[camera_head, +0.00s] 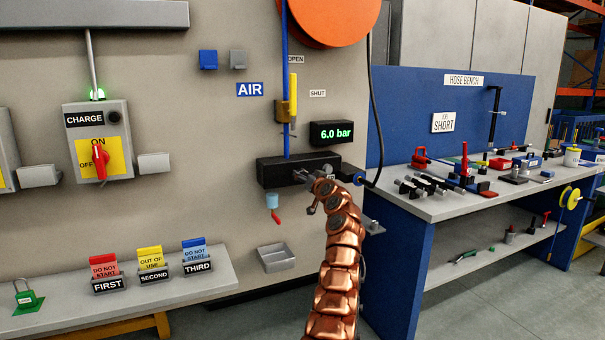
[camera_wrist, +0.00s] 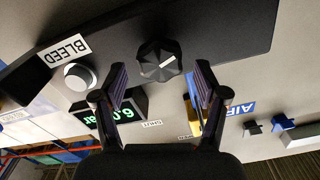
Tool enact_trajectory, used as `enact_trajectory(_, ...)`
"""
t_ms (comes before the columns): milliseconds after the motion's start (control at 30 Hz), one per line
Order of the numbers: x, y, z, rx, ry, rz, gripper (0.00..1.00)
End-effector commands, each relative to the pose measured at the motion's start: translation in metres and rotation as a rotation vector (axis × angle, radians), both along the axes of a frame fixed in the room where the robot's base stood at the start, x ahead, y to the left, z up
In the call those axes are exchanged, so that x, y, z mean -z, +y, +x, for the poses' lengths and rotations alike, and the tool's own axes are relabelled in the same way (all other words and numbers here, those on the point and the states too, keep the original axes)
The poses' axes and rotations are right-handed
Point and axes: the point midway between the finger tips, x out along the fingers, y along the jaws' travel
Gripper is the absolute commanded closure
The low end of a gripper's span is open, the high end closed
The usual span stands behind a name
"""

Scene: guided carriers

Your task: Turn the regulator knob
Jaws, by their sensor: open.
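The regulator knob (camera_wrist: 160,62) is a black, lobed knob with a white pointer line on a dark block. The block (camera_head: 272,174) also shows on the wall in the head view, where my gripper and arm hide the knob. My gripper (camera_head: 312,180) is in front of the block. In the wrist view my gripper (camera_wrist: 160,72) is open, one finger on either side of the knob. Gaps show between the knob and both fingers, and it does not look gripped. The pressure display (camera_head: 333,133) reads 6.0 bar in green.
A round knob (camera_wrist: 78,77) beside a BLEED label (camera_wrist: 62,50) sits near the regulator. A yellow valve handle (camera_head: 287,105) is on the blue pipe above the block. The hose bench (camera_head: 470,205) stands to the right. A small grey tray (camera_head: 276,258) is below.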

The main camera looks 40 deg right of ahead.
Motion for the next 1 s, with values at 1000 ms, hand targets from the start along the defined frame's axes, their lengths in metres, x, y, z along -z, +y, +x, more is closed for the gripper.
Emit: enact_trajectory(1000,0.0,-0.01,0.027,0.0,0.003,-0.001,0.33)
